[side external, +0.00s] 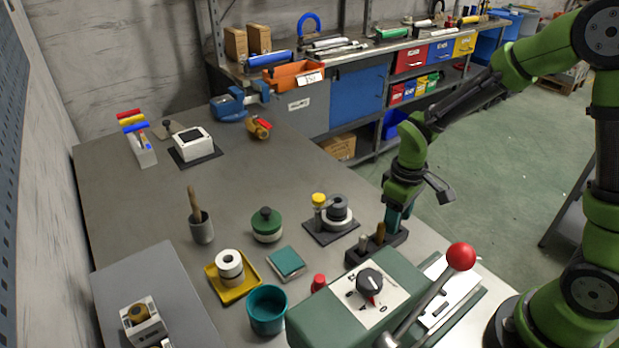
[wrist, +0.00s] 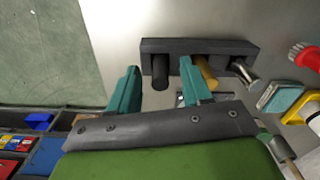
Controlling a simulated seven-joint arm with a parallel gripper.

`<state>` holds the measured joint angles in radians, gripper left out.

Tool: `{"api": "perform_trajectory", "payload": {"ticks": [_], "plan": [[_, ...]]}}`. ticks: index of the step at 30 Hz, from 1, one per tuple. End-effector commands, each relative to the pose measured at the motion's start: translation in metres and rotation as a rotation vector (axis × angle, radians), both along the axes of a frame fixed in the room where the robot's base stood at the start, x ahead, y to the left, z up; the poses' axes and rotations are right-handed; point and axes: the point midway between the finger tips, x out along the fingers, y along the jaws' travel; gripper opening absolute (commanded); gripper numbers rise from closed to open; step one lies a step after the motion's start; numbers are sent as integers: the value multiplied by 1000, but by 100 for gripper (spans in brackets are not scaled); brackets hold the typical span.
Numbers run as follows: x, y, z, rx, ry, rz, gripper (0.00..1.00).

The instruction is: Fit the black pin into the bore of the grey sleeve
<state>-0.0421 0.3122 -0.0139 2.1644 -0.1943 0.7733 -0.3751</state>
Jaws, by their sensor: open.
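The black pin (wrist: 161,76) stands in a dark rack (wrist: 222,46) in the wrist view. My gripper (wrist: 160,68) is open, with one teal finger on each side of the pin. I cannot tell whether either finger touches it. In the side view my gripper (side external: 394,222) is low over the rack (side external: 398,240), and its fingers hide the black pin. What looks like the grey sleeve (side external: 336,212) stands upright on a dark base plate (side external: 322,240), left of the rack, with a dark opening on top.
A brass pin (wrist: 207,74) and a silver pin (wrist: 244,72) share the rack, the brass one close beside a finger. A green machine (side external: 325,312) with a red-ball lever (side external: 461,256) stands in front. A yellow-capped post (side external: 319,203) stands beside the sleeve.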

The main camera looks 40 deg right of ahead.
Motion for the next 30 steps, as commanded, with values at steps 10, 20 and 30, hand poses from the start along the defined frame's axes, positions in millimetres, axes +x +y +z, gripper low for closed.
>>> {"api": "perform_trajectory", "payload": {"ticks": [10,20,30], "plan": [[0,0,0,0,0,0,27],[0,0,0,0,-1,0,0],[2,0,23,1,-8,1,0]]}}
